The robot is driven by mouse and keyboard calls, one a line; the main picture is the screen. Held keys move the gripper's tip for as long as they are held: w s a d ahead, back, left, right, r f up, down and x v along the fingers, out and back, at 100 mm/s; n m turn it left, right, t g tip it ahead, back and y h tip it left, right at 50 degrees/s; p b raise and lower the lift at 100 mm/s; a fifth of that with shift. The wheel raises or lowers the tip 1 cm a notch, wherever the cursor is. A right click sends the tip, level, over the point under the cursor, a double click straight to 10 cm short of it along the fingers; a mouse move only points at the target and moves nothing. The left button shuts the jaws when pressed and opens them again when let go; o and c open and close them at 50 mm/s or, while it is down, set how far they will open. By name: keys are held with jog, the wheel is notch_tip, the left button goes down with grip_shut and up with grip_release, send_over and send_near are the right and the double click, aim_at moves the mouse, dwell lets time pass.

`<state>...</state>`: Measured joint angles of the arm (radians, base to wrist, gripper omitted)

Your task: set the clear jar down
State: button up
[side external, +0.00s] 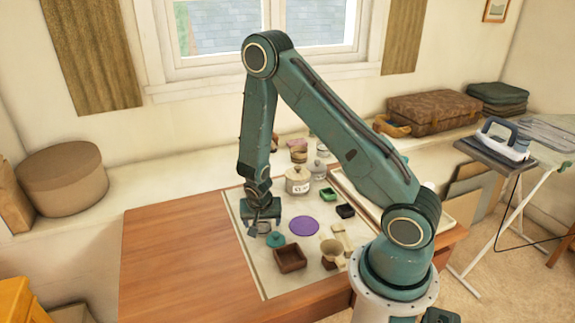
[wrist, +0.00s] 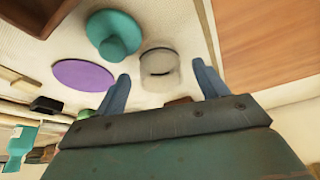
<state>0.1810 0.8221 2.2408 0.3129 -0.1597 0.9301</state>
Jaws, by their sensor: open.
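The clear jar (wrist: 159,66) stands on the pale mat and shows as a round, see-through shape with a greyish rim. In the side view the clear jar (side external: 264,228) is small and partly hidden below my gripper (side external: 263,221). In the wrist view my gripper (wrist: 161,70) is open, with one blue-grey finger on each side of the jar and a visible gap to each. I cannot tell how far down the fingers reach around it.
A teal lid-like piece (side external: 275,240) lies close to the jar. A purple disc (side external: 304,226) lies to its right, and a brown square tray (side external: 290,258) stands nearer the front. Several jars and small boxes stand farther back. The wooden table (side external: 175,250) is bare at left.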

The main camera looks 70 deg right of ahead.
jog(key=shift+x, duration=1.1)
jog(key=shift+c, duration=0.2)
jog(key=c, duration=1.1)
jog(key=shift+r, duration=0.15)
notch_tip(320, 180, up, 20)
dwell(0.4)
jog(key=w+a+f+n+t+y, duration=0.1)
jog(key=a+f+n+y, duration=0.1)
jog(key=a+f+n, duration=0.2)
jog(key=w+a+f+n+t+y, duration=0.1)
jog(key=w+a+f+n+y, duration=0.1)
jog(key=a+n, duration=0.6)
jog(key=shift+a+f+n+t, duration=0.3)
jog(key=shift+a+f, duration=0.6)
jog(key=shift+a, duration=0.9)
